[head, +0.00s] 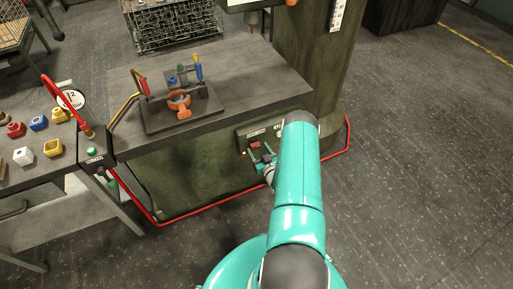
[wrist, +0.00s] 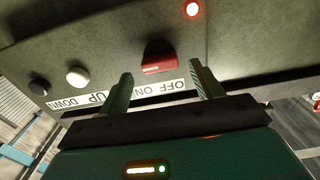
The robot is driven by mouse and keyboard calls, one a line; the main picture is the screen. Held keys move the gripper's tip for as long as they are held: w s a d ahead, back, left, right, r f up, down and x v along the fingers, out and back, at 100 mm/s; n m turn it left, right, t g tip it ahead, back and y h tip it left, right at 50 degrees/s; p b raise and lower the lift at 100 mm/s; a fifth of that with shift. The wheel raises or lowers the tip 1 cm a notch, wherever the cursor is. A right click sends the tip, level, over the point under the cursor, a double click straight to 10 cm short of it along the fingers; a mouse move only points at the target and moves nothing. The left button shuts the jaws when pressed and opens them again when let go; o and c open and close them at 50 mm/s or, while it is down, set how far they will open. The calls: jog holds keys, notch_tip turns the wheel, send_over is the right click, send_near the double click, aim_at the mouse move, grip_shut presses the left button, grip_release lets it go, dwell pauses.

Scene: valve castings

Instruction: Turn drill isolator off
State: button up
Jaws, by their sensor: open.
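The drill isolator is a red rotary knob (wrist: 158,58) on a dark panel (wrist: 110,48) in the wrist view. An upside-down label (wrist: 160,90) reading OFF and ON lies beside it. The exact angle of the knob is hard to tell. My gripper (wrist: 161,72) is open, with one green finger on either side of the knob and tips just short of it; I see no contact. In the head view my gripper (head: 262,157) is at the control panel (head: 250,133) on the bench side, and my arm hides part of that panel.
A lit red lamp (wrist: 193,9) sits near the knob. A white button (wrist: 77,77) and a black button (wrist: 39,87) with UP and DOWN labels are to the left. A bench (head: 240,78) with a fixture (head: 178,103) stands above the panel. Floor at right is clear.

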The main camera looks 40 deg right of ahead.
aim_at(255, 144)
jog(key=shift+x, duration=1.15)
jog(key=shift+c, duration=0.4)
jog(key=c, duration=0.9)
